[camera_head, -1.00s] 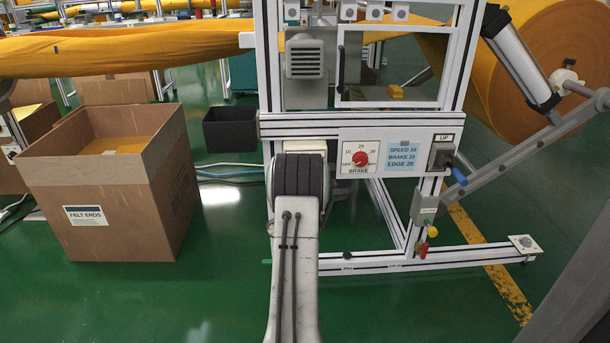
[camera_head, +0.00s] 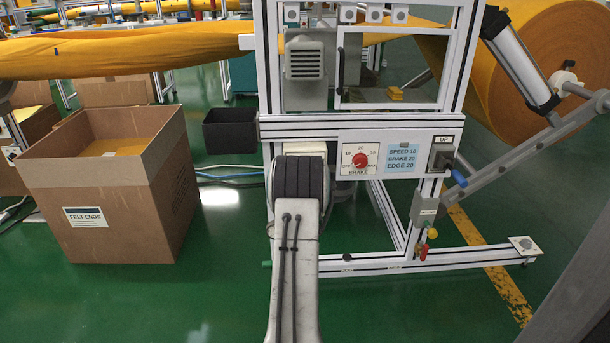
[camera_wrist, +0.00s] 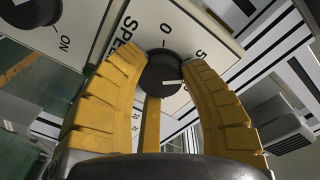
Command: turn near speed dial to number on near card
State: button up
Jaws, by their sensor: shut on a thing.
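The near speed dial (camera_wrist: 158,72) is a black round knob with a white pointer line, on a white panel lettered SPEED in the wrist view. Its pointer points right in that view, toward the right finger. The marks 0 and 5 show above it; other numbers are hidden by the fingers. My gripper (camera_wrist: 163,66) has its yellow fingers closed on both sides of the knob. In the head view my gripper and this dial are hidden behind my arm. The blue card (camera_head: 403,158) reads SPEED 10, BRAKE 20, EDGE 20.
A red brake dial (camera_head: 360,160) sits beside the card. Another black knob (camera_wrist: 32,10) marked ON is at the wrist view's upper left. A FELT ENDS carton (camera_head: 110,225) stands left on the green floor.

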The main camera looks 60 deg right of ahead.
jog(key=shift+c, duration=0.6)
jog(key=shift+w, duration=0.1)
jog(key=shift+a+m, duration=0.1)
jog(key=shift+m, duration=0.2)
jog(key=shift+w+m, duration=0.15)
jog(key=shift+m, duration=2.75)
jog(key=o, duration=1.2)
